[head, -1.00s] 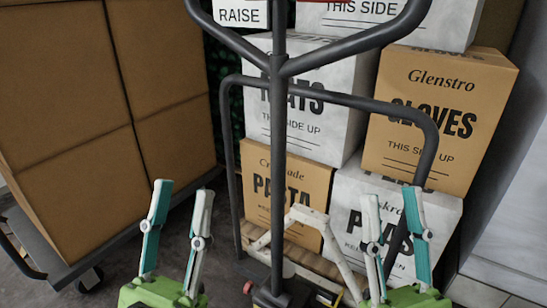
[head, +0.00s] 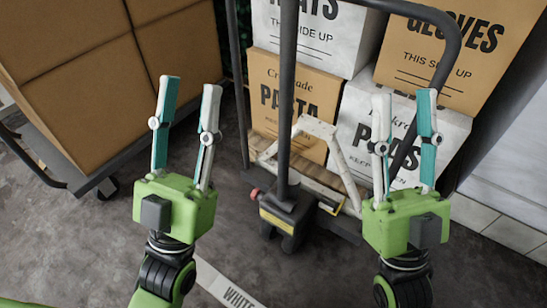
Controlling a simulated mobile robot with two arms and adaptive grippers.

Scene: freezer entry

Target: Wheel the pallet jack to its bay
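The pallet jack (head: 289,215) stands in the middle of the head view, with its dark upright handle bar (head: 287,100) rising out of the top of the picture. Boxes are stacked behind it, on a wooden pallet (head: 262,145). My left gripper (head: 191,88) is open and empty, left of the handle bar. My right gripper (head: 407,97) is open and empty, right of the bar and in front of the boxes. Neither gripper appears to touch the jack. The top of the handle is out of view. No bay can be made out for certain.
A dark cart (head: 100,172) with large brown cartons (head: 95,90) stands at the left. White boxes (head: 358,145) and brown boxes (head: 297,110) are stacked behind the jack. A floor strip reading "WHITE" (head: 222,283) lies in front. A pale wall (head: 515,170) and tiles are at the right.

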